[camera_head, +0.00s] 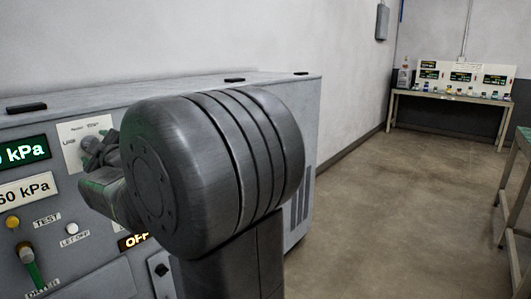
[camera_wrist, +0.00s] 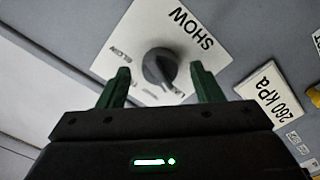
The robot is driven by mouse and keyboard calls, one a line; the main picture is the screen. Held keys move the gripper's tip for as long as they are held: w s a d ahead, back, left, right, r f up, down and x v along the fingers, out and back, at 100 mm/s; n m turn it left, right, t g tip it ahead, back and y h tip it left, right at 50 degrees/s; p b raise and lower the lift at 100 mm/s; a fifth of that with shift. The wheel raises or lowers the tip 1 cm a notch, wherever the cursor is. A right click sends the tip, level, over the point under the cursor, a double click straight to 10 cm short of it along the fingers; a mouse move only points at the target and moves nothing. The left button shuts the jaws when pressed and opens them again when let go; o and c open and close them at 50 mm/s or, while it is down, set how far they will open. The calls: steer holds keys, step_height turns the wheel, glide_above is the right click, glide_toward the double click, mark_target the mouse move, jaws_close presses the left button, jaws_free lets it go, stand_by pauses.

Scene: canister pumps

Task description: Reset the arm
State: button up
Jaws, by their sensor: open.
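My gripper (camera_wrist: 160,70) is open, with its two green fingers pointing at the panel in the wrist view. A dark round knob (camera_wrist: 160,66) on a white plate (camera_wrist: 203,20) marked "SHOW" shows between the fingertips, with no clear contact. "BLOW" and other small words, partly hidden by the fingers, ring the knob. In the head view my large grey arm joint hides much of the panel and most of my gripper. The white plate (camera_head: 75,133) shows there just left of my arm.
The grey cabinet (camera_head: 295,110) has a lit display (camera_head: 22,151), a "260 kPa" plate (camera_wrist: 269,94), a yellow button (camera_head: 12,222), and a green-handled lever (camera_head: 30,262) marked "DRYER". Floor (camera_head: 380,210) is clear to the right. A bench (camera_head: 440,97) stands far back; a table (camera_head: 525,145) is at right.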

steer(key=s+d+m+p, duration=0.4)
steer(key=d+m+p, duration=0.1)
steer(key=m+p, duration=0.4)
steer(key=shift+s+d+p, duration=0.15)
steer(key=shift+s+p, duration=0.05)
steer(key=shift+p, duration=0.7)
stand_by(0.4)
